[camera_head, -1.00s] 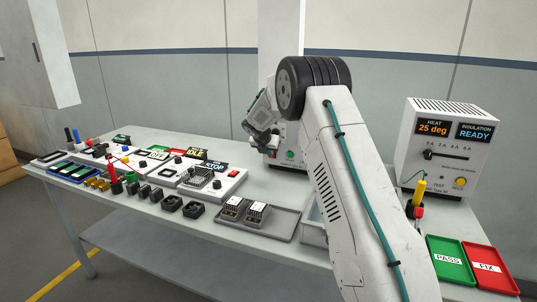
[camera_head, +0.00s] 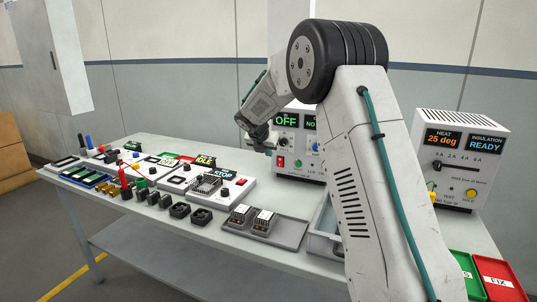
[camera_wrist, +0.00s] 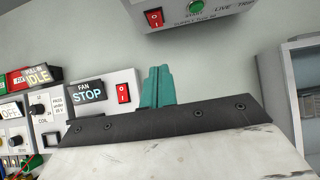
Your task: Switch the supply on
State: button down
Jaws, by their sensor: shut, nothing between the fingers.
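The supply (camera_head: 313,176) is a light box at the back of the bench, partly hidden behind my arm. Its display reads OFF in green. A red rocker switch (camera_head: 281,162) sits low on its front, left of a green button (camera_head: 298,163). In the wrist view the supply's lower front (camera_wrist: 225,18) is at the top, with the red rocker (camera_wrist: 155,18) and green START button (camera_wrist: 197,5). My gripper (camera_head: 266,148) is just left of the supply's front. Its teal fingers (camera_wrist: 158,82) are shut and empty, appearing below the red rocker, apart from it in the picture.
A fan panel reading STOP (camera_wrist: 87,92) has its own red rocker (camera_wrist: 123,93) left of my fingers. A grey tray (camera_head: 285,233) holds two dark modules. The heat and insulation tester (camera_head: 460,150) stands right. A grey bin (camera_head: 325,240) is partly behind my arm.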

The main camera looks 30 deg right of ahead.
aim_at(280, 162)
jog(key=x, duration=1.1)
jog(key=shift+s+a+f, duration=0.3)
jog(key=shift+w+d+f, duration=0.1)
jog(key=shift+w+d, duration=0.65)
jog(key=shift+d, duration=0.25)
jog(key=shift+w+d, duration=0.5)
jog(key=shift+d, duration=0.05)
jog(key=shift+f, duration=0.1)
